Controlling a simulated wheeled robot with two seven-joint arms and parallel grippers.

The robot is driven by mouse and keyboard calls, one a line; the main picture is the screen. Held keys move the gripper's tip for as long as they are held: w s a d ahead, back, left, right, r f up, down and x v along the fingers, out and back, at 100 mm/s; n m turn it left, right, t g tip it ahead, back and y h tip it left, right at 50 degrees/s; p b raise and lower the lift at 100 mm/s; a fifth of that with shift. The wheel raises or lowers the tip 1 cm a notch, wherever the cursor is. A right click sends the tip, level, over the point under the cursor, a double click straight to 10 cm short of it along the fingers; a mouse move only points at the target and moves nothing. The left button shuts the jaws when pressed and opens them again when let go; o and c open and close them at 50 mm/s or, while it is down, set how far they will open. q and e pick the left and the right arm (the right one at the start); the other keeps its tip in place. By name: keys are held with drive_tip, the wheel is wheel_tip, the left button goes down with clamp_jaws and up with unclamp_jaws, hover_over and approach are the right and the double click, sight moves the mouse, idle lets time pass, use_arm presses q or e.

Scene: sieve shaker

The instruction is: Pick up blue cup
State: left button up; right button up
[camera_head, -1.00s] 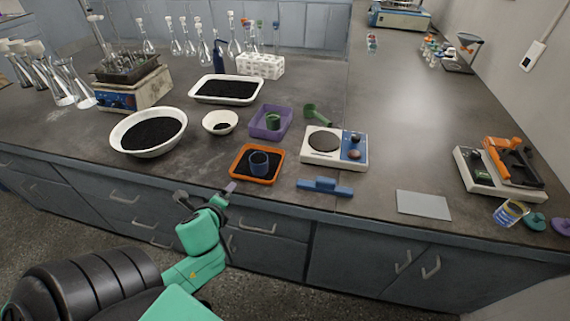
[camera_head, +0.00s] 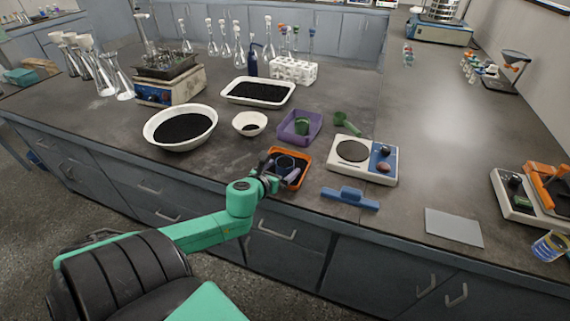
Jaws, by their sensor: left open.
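The blue cup (camera_head: 286,163) stands in the orange tray (camera_head: 305,158) near the front edge of the bench, with dark material around it. My left gripper (camera_head: 281,172) is open and reaches over the front of the tray. Its fingers are at the cup and cover much of it. I cannot tell whether they touch the cup. My right gripper is not in view.
A blue-handled tool (camera_head: 350,198) and a white hot plate (camera_head: 340,170) lie to the right. A white bowl (camera_head: 250,124) stands to the left. The bench's right front holds a flat grey plate (camera_head: 453,227).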

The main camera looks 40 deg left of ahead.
sight(289, 164)
use_arm(q)
drive_tip(key=x, duration=0.5)
drive_tip(key=shift+w+d, duration=0.15)
drive_tip(key=shift+r, duration=0.1)
drive_tip(key=c, duration=1.5)
